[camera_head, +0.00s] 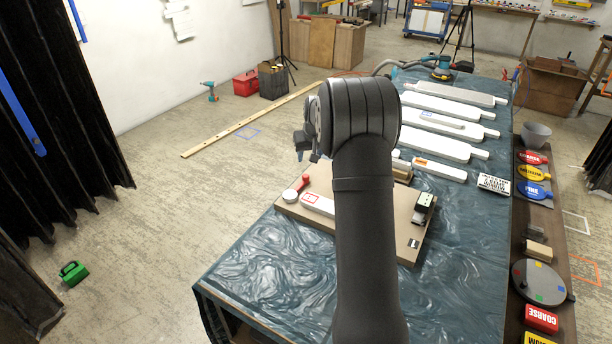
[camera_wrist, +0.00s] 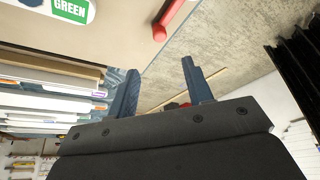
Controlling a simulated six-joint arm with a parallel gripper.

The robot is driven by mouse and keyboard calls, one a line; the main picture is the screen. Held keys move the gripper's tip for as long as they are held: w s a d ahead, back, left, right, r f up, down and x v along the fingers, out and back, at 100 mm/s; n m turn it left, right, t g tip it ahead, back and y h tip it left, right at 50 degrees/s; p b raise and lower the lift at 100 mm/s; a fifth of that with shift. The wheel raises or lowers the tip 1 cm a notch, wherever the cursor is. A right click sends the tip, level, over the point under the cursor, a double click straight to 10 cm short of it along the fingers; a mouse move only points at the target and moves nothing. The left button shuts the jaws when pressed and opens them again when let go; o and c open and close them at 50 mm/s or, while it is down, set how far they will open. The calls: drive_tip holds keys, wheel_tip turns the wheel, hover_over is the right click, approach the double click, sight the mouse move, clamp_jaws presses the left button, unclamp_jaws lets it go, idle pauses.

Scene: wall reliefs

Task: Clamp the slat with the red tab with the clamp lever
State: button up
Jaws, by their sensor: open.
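My gripper (camera_head: 303,150) is open and empty above the far left edge of a brown board on the table; my arm partly hides it. In the wrist view its two blue fingers (camera_wrist: 160,85) are wide apart. A red lever (camera_head: 303,183) on a pale round base sits at the board's left corner; it also shows in the wrist view (camera_wrist: 172,17), beyond the fingers. A white slat with a red-outlined mark (camera_head: 318,204) lies on the board beside the lever, partly behind my arm. The wrist view shows a white piece with a green "GREEN" label (camera_wrist: 70,10).
Several white slats (camera_head: 440,145) lie behind on the blue-covered table (camera_head: 265,275). A side shelf holds coloured labelled discs (camera_head: 532,172). The table's front left is clear.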

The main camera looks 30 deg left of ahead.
sight(306, 176)
drive_tip(key=x, duration=1.3)
drive_tip(key=shift+w+f, duration=0.1)
drive_tip(key=shift+f, duration=0.05)
drive_tip(key=shift+c, duration=0.5)
clamp_jaws()
